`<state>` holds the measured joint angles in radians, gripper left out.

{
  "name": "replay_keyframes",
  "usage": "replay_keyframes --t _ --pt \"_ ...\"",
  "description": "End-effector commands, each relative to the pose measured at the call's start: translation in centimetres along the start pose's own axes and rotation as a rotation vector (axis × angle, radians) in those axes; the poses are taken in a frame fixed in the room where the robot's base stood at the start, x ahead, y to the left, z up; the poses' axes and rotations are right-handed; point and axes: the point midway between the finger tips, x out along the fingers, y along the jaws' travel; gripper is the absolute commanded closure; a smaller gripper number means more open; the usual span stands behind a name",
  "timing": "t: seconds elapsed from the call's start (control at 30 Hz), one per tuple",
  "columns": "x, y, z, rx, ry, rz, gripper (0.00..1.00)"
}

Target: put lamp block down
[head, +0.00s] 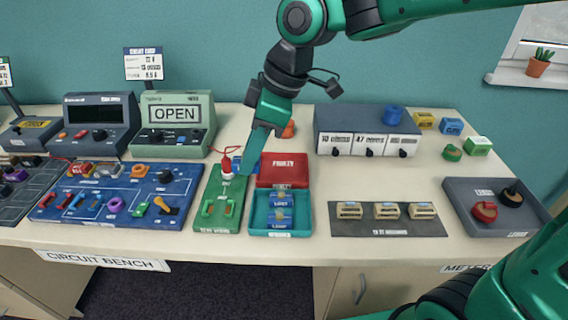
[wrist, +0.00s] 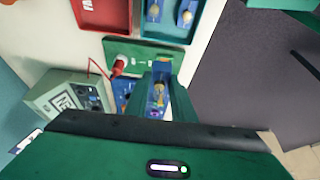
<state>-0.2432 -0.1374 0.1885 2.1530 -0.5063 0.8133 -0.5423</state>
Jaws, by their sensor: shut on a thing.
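My gripper (wrist: 160,85) is shut on the lamp block (wrist: 158,98), a small blue block with a yellowish lamp on it. In the head view my gripper (head: 240,168) is above the counter near the green board (head: 217,212), and the blue lamp block (head: 252,162) is mostly hidden by the fingers. It looks raised, though its exact height is unclear. The green board, with a red plug (wrist: 119,66), also shows in the wrist view (wrist: 145,57). A red tray marked FAULTY (head: 283,183) and a teal tray (head: 308,222) holding blue lamp blocks stand right of it.
A blue circuit board (head: 60,212) with coloured parts lies left of the green board. A green meter reading OPEN (head: 184,142) stands behind. A grey drawer unit (head: 330,120), a dark mat (head: 345,228) and a leads tray (head: 470,222) lie right. Counter around the mat is clear.

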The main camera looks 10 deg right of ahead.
Motion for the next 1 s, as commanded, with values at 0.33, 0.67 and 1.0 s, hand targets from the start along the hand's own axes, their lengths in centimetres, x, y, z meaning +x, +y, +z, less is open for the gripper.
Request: replay_keyframes --t 0.33,0.67,1.0 --pt "-0.4 0.6 0.9 0.017 0.000 0.007 1.00" --pt "0.5 2.8 2.9 0.025 -0.002 0.006 1.00" --pt "2.7 8.3 7.8 0.026 -0.001 0.007 1.00"
